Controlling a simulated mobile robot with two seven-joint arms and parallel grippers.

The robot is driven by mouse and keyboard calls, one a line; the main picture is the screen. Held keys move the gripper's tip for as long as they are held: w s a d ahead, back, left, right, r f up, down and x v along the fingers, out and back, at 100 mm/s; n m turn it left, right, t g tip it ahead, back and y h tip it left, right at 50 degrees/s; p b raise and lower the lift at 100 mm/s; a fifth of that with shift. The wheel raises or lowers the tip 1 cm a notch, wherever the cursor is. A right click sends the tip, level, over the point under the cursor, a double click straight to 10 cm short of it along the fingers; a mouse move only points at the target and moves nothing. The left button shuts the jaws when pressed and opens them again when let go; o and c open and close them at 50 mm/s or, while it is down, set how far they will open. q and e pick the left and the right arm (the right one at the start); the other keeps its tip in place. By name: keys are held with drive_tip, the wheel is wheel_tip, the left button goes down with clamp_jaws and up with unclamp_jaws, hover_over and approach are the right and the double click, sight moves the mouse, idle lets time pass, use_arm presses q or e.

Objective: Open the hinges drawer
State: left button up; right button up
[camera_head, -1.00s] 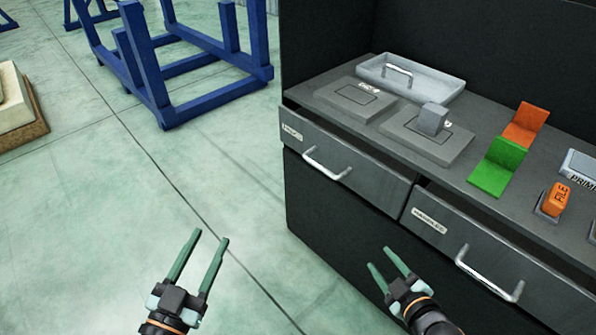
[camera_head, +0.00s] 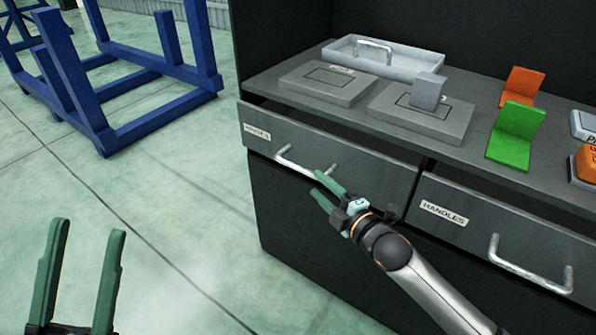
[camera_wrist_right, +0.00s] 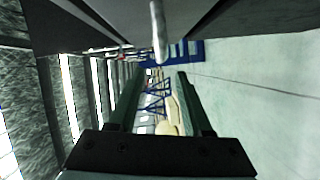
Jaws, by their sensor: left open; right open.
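The hinges drawer (camera_head: 352,172) is the left drawer of the dark workbench, with a small white label reading like "HINGES". It stands slightly out, with a dark gap along its top edge. Its silver bar handle (camera_head: 296,163) is on the front face. My right gripper (camera_head: 322,190) is open and empty, with its fingertips close to the right end of the handle; I cannot tell if they touch. In the right wrist view the handle (camera_wrist_right: 159,32) shows beyond the open fingers, not between them. My left gripper (camera_head: 88,228) is open and empty over the floor at lower left.
The handles drawer (camera_head: 480,225) is to the right, also slightly out. On the bench top are a grey tray (camera_head: 415,65), flat grey plates, a green bracket (camera_head: 514,135) and an orange bracket (camera_head: 521,88). A blue frame (camera_head: 100,130) stands at back left. The floor between is clear.

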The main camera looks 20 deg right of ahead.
sight(304, 173)
use_arm(q)
wheel_tip(304, 173, down, 3)
drive_tip(key=b, duration=0.2)
drive_tip(key=shift+w+d+f+n+b, duration=0.1)
drive_tip(key=shift+w+n+b, duration=0.05)
drive_tip(key=shift+n+b, duration=0.2)
use_arm(e)
drive_tip(key=x, duration=0.9)
drive_tip(key=shift+f, duration=0.1)
drive_tip(key=shift+c, duration=0.2)
clamp_jaws()
idle(0.3)
